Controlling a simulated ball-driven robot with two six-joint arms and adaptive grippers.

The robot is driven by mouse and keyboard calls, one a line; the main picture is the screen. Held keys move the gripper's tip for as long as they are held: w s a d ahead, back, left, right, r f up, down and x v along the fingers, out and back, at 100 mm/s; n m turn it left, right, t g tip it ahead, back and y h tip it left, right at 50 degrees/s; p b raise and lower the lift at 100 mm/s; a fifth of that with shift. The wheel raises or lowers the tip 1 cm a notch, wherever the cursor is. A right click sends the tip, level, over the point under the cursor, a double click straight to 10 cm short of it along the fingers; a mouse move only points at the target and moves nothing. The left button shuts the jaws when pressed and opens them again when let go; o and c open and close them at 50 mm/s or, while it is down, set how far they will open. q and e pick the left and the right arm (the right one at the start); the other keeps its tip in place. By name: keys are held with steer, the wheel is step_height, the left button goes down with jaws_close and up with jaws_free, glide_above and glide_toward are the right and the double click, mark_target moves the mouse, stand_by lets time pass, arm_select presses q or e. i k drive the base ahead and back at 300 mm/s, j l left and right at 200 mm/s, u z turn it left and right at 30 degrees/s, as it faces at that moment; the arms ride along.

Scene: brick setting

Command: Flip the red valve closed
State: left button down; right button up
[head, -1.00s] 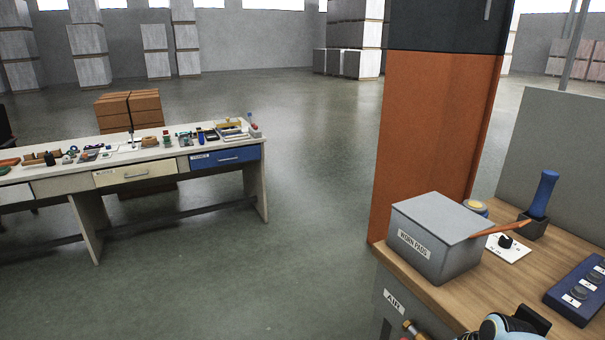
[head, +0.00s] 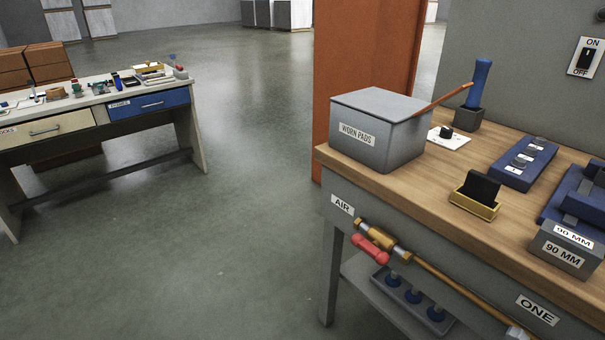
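The red valve handle (head: 371,248) is on a brass valve body (head: 382,236) on the front of the wooden-topped workbench, just below the AIR label (head: 342,204). The handle lies close beside the pipe (head: 450,285) and looks roughly in line with it, slanting down to the right. Neither of my grippers is in the head view, and nothing is touching the valve.
A grey WORN PADS box (head: 378,134) stands at the bench's left corner. A lower shelf holds a dark tray (head: 412,302) with blue pieces under the valve. A second bench (head: 110,113) stands at the left. The floor between the benches is clear.

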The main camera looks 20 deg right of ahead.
mark_target(381, 258)
steer(key=i+j+z, duration=0.1)
steer(key=z, duration=0.75)
